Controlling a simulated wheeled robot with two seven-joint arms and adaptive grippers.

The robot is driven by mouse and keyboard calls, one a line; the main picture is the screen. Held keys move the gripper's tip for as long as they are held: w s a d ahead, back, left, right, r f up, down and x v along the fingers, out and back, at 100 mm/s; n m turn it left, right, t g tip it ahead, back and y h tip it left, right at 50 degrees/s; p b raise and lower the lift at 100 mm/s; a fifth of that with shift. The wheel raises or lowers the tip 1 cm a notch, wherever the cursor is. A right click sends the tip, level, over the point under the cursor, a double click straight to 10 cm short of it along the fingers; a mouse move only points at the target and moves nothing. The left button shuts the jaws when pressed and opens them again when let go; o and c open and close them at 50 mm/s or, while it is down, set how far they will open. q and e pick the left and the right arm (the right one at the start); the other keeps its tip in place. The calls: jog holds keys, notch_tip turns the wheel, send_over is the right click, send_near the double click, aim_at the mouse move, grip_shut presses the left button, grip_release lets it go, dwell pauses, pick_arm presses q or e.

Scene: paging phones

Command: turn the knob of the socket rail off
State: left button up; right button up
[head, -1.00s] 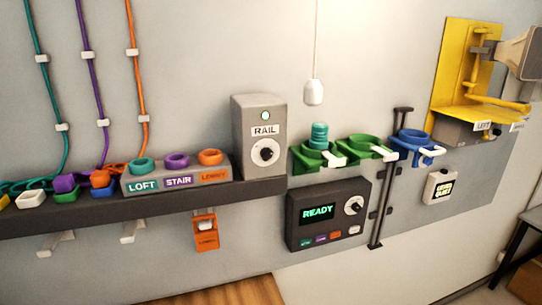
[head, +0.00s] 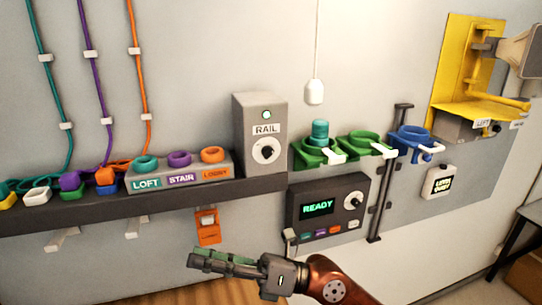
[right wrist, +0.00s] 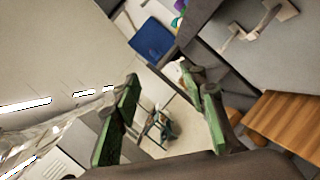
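The grey RAIL box (head: 260,140) stands upright on the dark shelf. Its round white knob (head: 266,151) has a dark pointer, and a small green light shows above the RAIL label. My right gripper (head: 192,258) is below the shelf, lower and left of the knob, pointing left and touching nothing that I can see. In the right wrist view its two green-padded fingers (right wrist: 165,95) stand well apart with nothing between them. The RAIL box cannot be made out in the right wrist view. My left gripper is not in view.
The socket block (head: 178,172) labelled LOFT, STAIR and LOBBY sits left of the RAIL box. A dark READY panel (head: 318,207) with its own knob is below right. Green holders (head: 318,152) and a blue holder (head: 411,141) project from the wall. An orange tag (head: 208,228) hangs below the shelf.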

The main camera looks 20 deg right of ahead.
jog(key=s+a+n+g+h, duration=0.2)
jog(key=s+a+n+g, duration=0.15)
jog(key=s+n, duration=0.35)
jog(key=m+t+h, duration=0.5)
jog(key=t+h, duration=1)
jog(key=h, duration=0.2)
send_near(270, 155)
jog(key=w, duration=0.1)
jog(key=w+p, duration=0.1)
jog(key=w, duration=0.2)
jog(key=w+p, duration=0.1)
jog(key=w, duration=0.2)
jog(key=shift+w+a+p, duration=0.25)
jog(key=shift+w+p, duration=0.05)
jog(key=shift+w, duration=0.1)
jog(key=shift+w+f, duration=0.1)
jog(key=shift+w, duration=0.55)
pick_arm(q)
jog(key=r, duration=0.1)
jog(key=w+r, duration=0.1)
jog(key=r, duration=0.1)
pick_arm(e)
jog(key=shift+c, duration=0.6)
